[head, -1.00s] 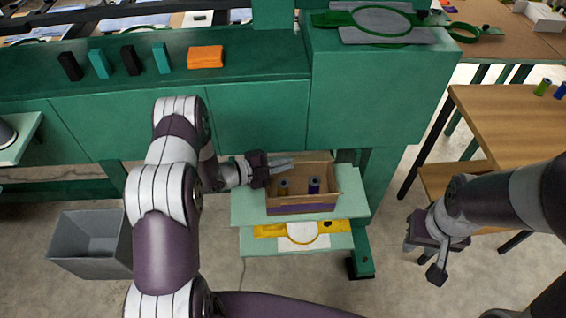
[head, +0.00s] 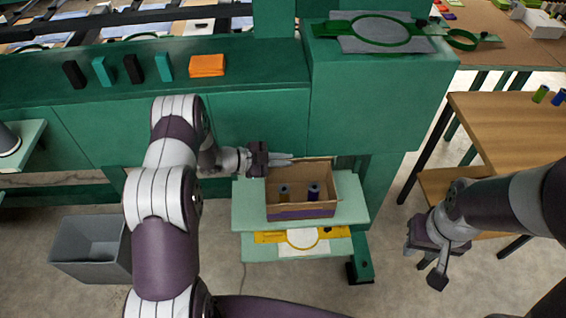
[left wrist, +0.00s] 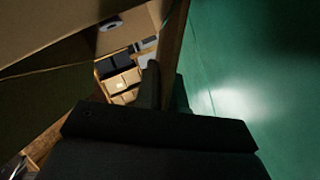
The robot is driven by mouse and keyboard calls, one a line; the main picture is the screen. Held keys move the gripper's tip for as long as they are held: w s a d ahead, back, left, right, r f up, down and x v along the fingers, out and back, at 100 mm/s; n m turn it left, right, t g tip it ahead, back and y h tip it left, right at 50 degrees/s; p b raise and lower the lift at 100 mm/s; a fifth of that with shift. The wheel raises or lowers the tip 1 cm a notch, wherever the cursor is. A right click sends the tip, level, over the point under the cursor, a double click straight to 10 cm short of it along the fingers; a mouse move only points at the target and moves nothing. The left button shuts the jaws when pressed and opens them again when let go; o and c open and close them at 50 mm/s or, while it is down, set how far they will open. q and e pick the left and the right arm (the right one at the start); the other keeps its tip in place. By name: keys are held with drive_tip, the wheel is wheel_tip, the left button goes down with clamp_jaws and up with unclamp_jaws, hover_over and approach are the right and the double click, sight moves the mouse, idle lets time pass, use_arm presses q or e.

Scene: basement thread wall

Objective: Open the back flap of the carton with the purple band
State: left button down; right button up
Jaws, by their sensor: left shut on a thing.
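The carton (head: 328,207) stands on a pale green shelf, with a purple band (head: 302,213) low on its front. Its top is open enough to show two spools inside, a brownish one (head: 284,193) and a dark purple one (head: 314,192). The back flap (head: 312,170) stands roughly upright at the carton's rear edge. My left gripper (head: 284,160) is at the rear left corner, shut on this flap; in the left wrist view a cardboard edge (left wrist: 174,45) runs between the fingers (left wrist: 166,88). My right gripper (head: 424,264) is open and empty, right of the carton.
The green cabinet (head: 370,105) rises close behind the carton; its green face (left wrist: 250,70) fills the right of the left wrist view. A yellow hoop frame (head: 270,237) lies on the lower shelf. A grey bin (head: 70,259) stands at left, a wooden table (head: 500,125) at right.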

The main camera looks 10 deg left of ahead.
use_arm(q)
drive_tip(key=shift+w+a+r+n+g, duration=0.15)
drive_tip(key=shift+w+r+n+g, duration=0.05)
drive_tip(key=shift+w+n+g, duration=0.25)
idle(0.4)
drive_tip(key=c, duration=1.3)
unclamp_jaws()
drive_tip(key=v, duration=1.2)
drive_tip(key=shift+s+a, duration=0.15)
drive_tip(key=shift+a, duration=0.2)
drive_tip(key=shift+d, duration=0.1)
